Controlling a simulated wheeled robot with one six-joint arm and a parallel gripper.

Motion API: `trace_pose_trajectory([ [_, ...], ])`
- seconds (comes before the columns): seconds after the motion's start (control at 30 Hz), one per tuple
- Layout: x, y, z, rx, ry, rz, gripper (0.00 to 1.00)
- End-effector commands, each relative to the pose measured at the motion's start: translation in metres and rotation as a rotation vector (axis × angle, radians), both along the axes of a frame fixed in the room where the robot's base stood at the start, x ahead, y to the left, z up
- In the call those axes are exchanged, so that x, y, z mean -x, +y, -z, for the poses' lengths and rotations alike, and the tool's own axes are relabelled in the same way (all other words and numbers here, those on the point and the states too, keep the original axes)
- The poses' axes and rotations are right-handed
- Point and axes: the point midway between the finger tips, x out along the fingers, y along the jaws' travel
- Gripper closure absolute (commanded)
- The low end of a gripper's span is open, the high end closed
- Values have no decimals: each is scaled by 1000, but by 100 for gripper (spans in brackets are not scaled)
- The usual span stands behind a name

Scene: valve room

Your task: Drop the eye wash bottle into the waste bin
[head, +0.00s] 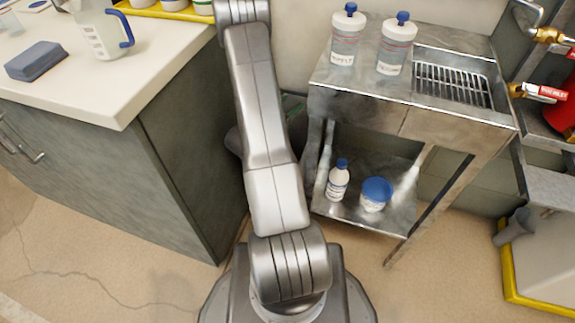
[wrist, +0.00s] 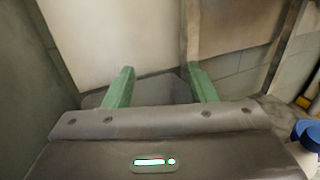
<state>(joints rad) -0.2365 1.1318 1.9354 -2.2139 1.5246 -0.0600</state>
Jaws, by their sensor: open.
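My gripper (wrist: 158,78) shows in the wrist view with its two green fingers apart and nothing held between them. Beyond the fingers is a dark grey shape (wrist: 152,93), probably the waste bin; its inside cannot be made out. In the head view a grey rounded edge (head: 234,141), likely the same bin, shows behind my arm between the counter and the steel stand. A small white bottle with a blue cap (head: 338,181) stands upright on the stand's lower shelf, away from my gripper. Its label is too small to read, so I cannot tell whether it is the eye wash bottle.
Two white pump bottles (head: 346,38) (head: 396,45) stand on the steel stand (head: 400,117). A blue-lidded tub (head: 376,194) is on its lower shelf. The counter (head: 130,75) at left bears a jug (head: 103,32) and a blue sponge (head: 36,61). Valves (head: 538,92) are at right.

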Motion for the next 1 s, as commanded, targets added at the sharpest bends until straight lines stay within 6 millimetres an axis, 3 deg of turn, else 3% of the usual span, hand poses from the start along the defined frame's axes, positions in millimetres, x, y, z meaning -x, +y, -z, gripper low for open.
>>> trace_pose_trajectory([
  [0.5,0,0,-85,-1,-5,0,49],
  [0.7,0,0,-98,0,-1,0,49],
  [1.0,0,0,-98,1,-1,0,49],
])
